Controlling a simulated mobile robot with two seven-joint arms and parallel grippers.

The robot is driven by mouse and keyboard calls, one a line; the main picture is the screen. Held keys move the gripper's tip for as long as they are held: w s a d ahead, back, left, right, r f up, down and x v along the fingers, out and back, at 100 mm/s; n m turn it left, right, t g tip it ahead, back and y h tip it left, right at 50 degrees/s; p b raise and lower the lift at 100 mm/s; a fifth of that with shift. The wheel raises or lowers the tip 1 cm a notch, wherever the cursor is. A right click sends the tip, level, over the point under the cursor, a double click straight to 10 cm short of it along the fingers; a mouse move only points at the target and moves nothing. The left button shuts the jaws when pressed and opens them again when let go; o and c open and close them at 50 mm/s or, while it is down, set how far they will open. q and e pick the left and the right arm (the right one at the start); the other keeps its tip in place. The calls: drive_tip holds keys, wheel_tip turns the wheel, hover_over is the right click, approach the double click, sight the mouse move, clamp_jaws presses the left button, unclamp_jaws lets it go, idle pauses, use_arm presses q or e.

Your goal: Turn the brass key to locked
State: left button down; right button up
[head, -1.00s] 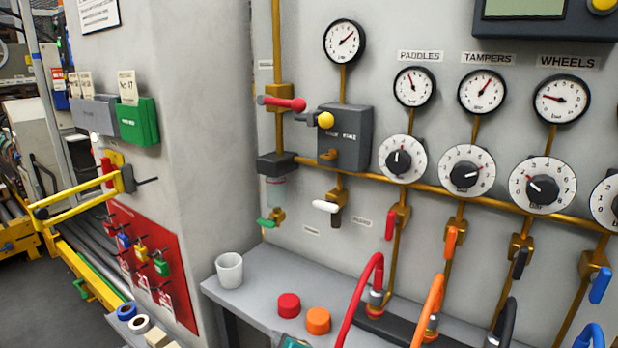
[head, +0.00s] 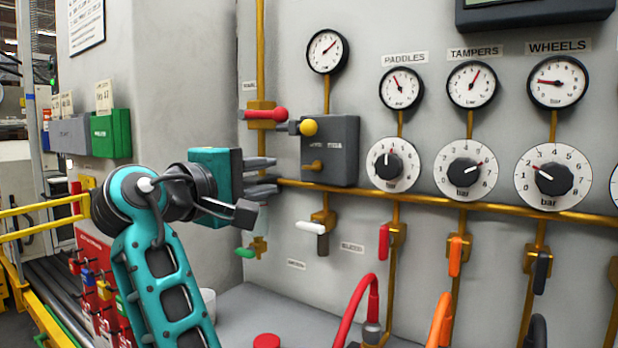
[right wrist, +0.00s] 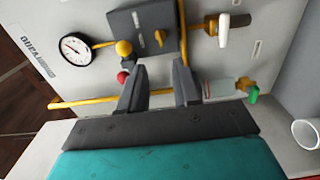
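The brass key (head: 314,166) is on the lower front of a dark grey box (head: 345,130) fixed to the grey panel. In the right wrist view the brass key (right wrist: 160,38) shows on the box (right wrist: 150,18), ahead of the fingers. My right gripper (head: 272,176) is to the left of the box, its fingers pointing at the panel. My left gripper is not in view.
A yellow knob (head: 309,127) and a red-handled valve (head: 266,113) are close above my right gripper. A brass pipe (head: 430,198) crosses the panel. White-handled (head: 312,227) and green-handled (head: 246,252) valves are below. A white cup (right wrist: 306,135) stands on the shelf.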

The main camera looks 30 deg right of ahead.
sight(307, 168)
drive_tip(key=b+x, duration=0.1)
drive_tip(key=x, duration=1.1)
drive_tip(key=shift+w+d, duration=0.1)
drive_tip(key=shift+w, duration=0.05)
drive_tip(key=shift+c, duration=0.2)
clamp_jaws()
